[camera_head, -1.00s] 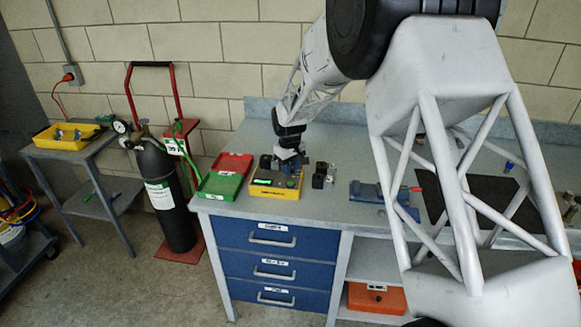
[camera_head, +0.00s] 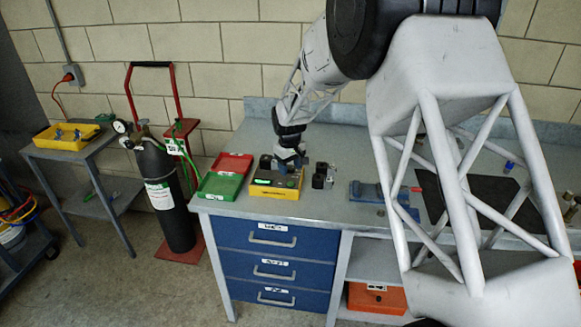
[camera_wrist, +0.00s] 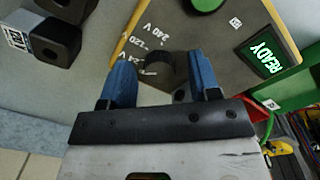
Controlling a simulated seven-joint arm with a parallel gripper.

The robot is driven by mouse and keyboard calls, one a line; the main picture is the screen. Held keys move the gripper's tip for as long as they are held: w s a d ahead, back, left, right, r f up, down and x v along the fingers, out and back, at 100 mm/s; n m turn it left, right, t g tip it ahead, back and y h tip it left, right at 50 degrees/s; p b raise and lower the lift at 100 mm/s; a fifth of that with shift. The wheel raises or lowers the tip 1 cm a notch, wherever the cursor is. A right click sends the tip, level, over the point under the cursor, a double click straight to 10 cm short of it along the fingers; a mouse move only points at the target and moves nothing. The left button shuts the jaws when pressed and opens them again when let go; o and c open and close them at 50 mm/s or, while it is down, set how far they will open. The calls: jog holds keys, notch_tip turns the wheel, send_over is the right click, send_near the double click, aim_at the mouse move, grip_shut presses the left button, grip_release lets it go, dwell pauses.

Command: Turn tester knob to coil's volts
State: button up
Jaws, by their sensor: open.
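The tester (camera_head: 276,189) is a yellow-edged box with a grey top, on the bench's left part. In the wrist view its panel (camera_wrist: 205,45) carries a dark knob (camera_wrist: 160,70) with white marks for 24, 120 and 240 V beside it. A lit green READY display (camera_wrist: 263,54) and a green round button show too. My gripper (camera_wrist: 162,74) is open, its blue fingers on either side of the knob; I cannot tell whether they touch it. My gripper (camera_head: 289,160) stands over the tester in the head view. The knob's pointer is not clear. No coil is clearly identifiable.
Black blocks (camera_head: 322,176) stand right of the tester; one black block (camera_wrist: 55,40) shows close by with a white label I cannot read. A red and green tray (camera_head: 222,182) lies left of it. A blue fixture (camera_head: 366,192) stands further right.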

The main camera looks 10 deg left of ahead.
aim_at(291, 167)
jog(key=shift+s+a+r, duration=0.1)
jog(key=shift+r, duration=3.7)
jog(key=n, duration=0.5)
jog(key=shift+w, duration=0.2)
jog(key=n, duration=0.5)
jog(key=shift+w+d+g, duration=0.15)
jog(key=shift+d+g, duration=0.05)
jog(key=shift+g, duration=0.1)
jog(key=shift+f, duration=0.15)
jog(key=shift+f, duration=3.75)
